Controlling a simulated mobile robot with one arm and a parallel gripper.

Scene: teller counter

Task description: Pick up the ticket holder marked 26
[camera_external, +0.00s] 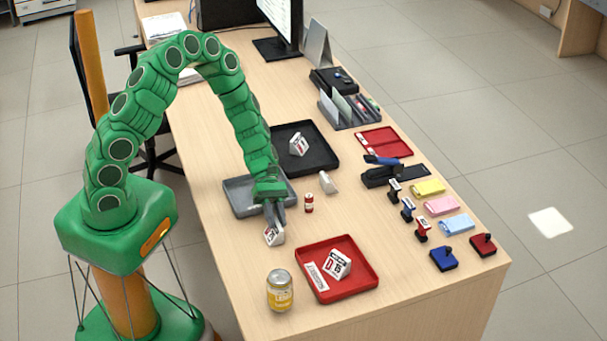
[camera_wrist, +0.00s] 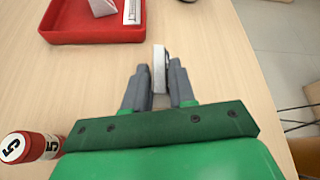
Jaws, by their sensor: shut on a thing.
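My gripper (camera_external: 277,220) is shut on a small white ticket holder (camera_external: 273,237) with a red-and-dark mark, near the counter's left edge; its number is too small to read. In the wrist view the holder (camera_wrist: 159,68) shows edge-on between the two grey fingers, its face hidden. I cannot tell whether it touches the counter. Another white ticket holder (camera_external: 337,263) with dark print sits in the red tray (camera_external: 361,286). A third holder (camera_external: 298,144) sits in the black tray (camera_external: 318,165). Their numbers are not clearly legible.
A yellow-labelled jar (camera_external: 279,291) stands at the near left edge. A red-and-white cylinder (camera_external: 309,203) and a small white piece (camera_external: 328,183) stand right of my gripper. A grey tray (camera_external: 238,197) lies behind it. Stamps, a stapler (camera_external: 381,175) and pads fill the right side.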

